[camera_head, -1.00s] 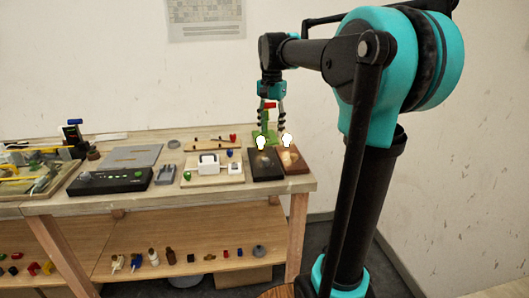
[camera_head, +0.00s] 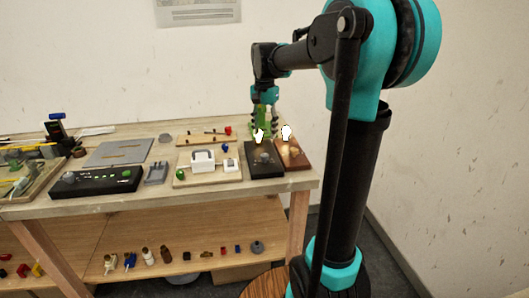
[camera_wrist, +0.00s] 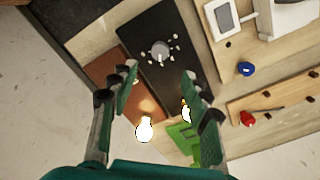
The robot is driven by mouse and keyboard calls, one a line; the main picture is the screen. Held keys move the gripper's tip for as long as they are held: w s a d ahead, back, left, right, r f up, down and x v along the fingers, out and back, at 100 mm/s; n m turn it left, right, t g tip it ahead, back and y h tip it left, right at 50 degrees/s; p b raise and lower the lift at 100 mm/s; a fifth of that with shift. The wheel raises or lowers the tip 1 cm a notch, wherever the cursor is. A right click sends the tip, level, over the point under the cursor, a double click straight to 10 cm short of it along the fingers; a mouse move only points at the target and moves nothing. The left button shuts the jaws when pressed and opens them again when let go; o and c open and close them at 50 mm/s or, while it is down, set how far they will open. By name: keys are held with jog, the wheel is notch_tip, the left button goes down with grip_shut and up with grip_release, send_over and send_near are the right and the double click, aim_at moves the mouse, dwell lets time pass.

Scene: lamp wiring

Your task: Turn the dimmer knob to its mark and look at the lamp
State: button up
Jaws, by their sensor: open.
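The dimmer is a black box (camera_head: 264,168) near the bench's right end. Its round grey knob (camera_wrist: 160,51) sits in a ring of pale marks in the wrist view. I cannot tell which mark the knob points at. A glowing white bulb (camera_wrist: 145,128) stands by a brown wooden base (camera_head: 293,160). A second glowing bulb (camera_wrist: 186,113) is partly hidden by my right finger. My gripper (camera_wrist: 160,76) is open and empty, its fingers apart above the dimmer box, not touching the knob. In the head view my gripper (camera_head: 262,124) is behind the bulbs.
A green stand (camera_wrist: 184,140) is close to my right finger. A pale board with white boxes (camera_head: 207,180) lies left of the dimmer, and a black control panel (camera_head: 96,182) lies farther left. A blue knob (camera_wrist: 246,69) and a red piece (camera_wrist: 246,118) are nearby. The wall is behind.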

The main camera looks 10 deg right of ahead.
aim_at(265, 154)
notch_tip(265, 154, down, 9)
jog(key=shift+f, duration=0.15)
dwell(0.4)
grip_shut()
